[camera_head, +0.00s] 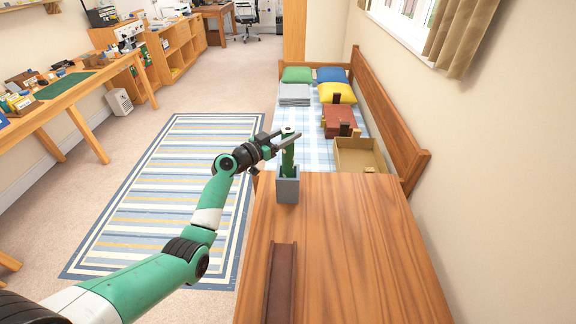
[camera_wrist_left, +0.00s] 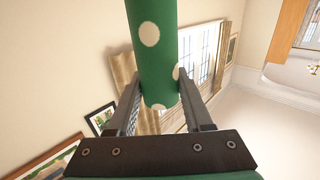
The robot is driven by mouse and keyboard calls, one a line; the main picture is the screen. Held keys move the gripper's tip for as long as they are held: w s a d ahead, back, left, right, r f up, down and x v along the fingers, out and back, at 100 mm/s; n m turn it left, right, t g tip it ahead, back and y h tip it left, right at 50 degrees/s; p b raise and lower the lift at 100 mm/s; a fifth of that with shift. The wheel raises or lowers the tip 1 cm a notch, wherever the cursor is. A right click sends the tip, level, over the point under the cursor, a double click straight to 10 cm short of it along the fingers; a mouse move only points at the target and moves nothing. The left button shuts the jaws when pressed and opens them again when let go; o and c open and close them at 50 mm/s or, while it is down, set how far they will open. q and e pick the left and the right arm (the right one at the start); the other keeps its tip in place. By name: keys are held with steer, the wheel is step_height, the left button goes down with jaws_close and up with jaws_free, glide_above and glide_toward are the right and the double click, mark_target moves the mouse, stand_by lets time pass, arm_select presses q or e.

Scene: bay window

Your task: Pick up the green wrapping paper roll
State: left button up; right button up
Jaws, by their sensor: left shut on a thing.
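The green wrapping paper roll (camera_head: 288,160) with pale dots stands upright, its lower part inside a grey square holder (camera_head: 287,188) at the far left corner of the wooden table (camera_head: 335,240). My left gripper (camera_head: 288,139) is shut on the roll near its top. In the left wrist view the roll (camera_wrist_left: 156,60) lies between the two fingers (camera_wrist_left: 158,98). How deep the roll sits in the holder is hidden by the holder's walls. My right gripper is not in view.
A long brown tray (camera_head: 281,285) lies on the near left of the table; the rest of its top is clear. Behind the table is a bench bed with pillows (camera_head: 338,93), grey folded cloth (camera_head: 294,95), a red-brown box (camera_head: 339,120) and an open cardboard box (camera_head: 357,155).

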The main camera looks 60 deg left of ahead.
arm_select(q)
jaws_close()
